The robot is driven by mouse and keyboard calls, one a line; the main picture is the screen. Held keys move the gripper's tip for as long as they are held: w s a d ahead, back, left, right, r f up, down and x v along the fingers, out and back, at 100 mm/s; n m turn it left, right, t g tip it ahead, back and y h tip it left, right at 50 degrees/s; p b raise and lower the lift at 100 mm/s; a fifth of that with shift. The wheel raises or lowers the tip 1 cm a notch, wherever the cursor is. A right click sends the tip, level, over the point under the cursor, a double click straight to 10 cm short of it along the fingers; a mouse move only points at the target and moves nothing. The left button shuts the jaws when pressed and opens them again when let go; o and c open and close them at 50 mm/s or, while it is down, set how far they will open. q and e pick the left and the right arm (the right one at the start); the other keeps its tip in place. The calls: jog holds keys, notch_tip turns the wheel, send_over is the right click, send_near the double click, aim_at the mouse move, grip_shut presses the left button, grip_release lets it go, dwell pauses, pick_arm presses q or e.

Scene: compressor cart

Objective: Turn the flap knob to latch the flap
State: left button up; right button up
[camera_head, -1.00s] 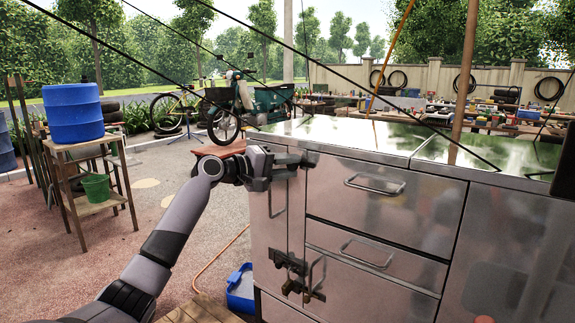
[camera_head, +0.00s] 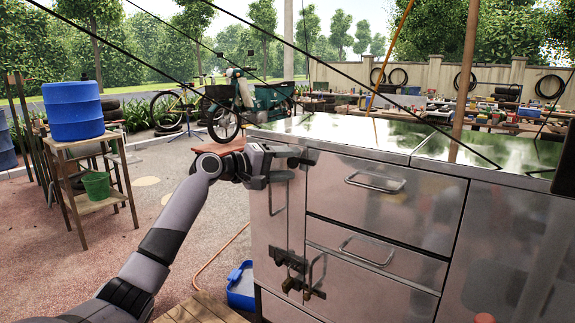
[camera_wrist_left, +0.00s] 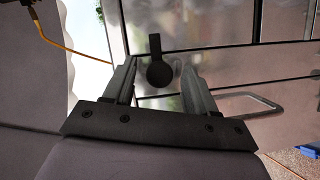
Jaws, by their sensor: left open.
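The flap knob (camera_wrist_left: 158,68) is a dark round disc with a short bar, on the metal front of the cart. In the left wrist view it appears between the fingers of my left gripper (camera_wrist_left: 160,85), with gaps on both sides. The jaws are open and hold nothing. I cannot tell which panel edge is the flap. My right gripper is not in view.
The metal cabinet (camera_head: 385,210) has drawers with bar handles (camera_head: 375,183); one handle (camera_wrist_left: 250,103) lies near the fingers in the wrist view. Dark latch hardware (camera_head: 290,260) projects lower down. A blue bin (camera_head: 241,290) stands on the ground.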

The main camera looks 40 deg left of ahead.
pick_arm(q)
jog(key=b+v, duration=0.1)
jog(key=v, duration=0.5)
jog(key=shift+s, duration=0.35)
jog(key=shift+a, duration=0.1)
jog(key=s+d+f+m+g+y+p, duration=0.15)
jog(key=d+f, duration=0.25)
jog(key=f, duration=0.5)
jog(key=d+f+m+g+p, duration=0.15)
jog(key=d+f, duration=0.25)
jog(key=f, duration=0.6)
jog(key=s+d+f+m+g+y+p, duration=0.1)
jog(key=d+f+m, duration=0.15)
jog(key=f, duration=0.65)
jog(key=s+d+f+m+p, duration=0.1)
jog(key=s+d+f+m, duration=0.3)
jog(key=s+d, duration=0.5)
jog(key=s+d+f+m+g+p, duration=0.1)
jog(key=s+d+f+m, duration=0.4)
jog(key=s+d, duration=0.5)
jog(key=d+f+p, duration=0.1)
jog(key=d, duration=0.1)
jog(key=shift+s+d+g, duration=0.15)
jog(key=shift+d+g, duration=0.15)
jog(key=shift+d, duration=0.05)
jog(key=shift+r, duration=0.1)
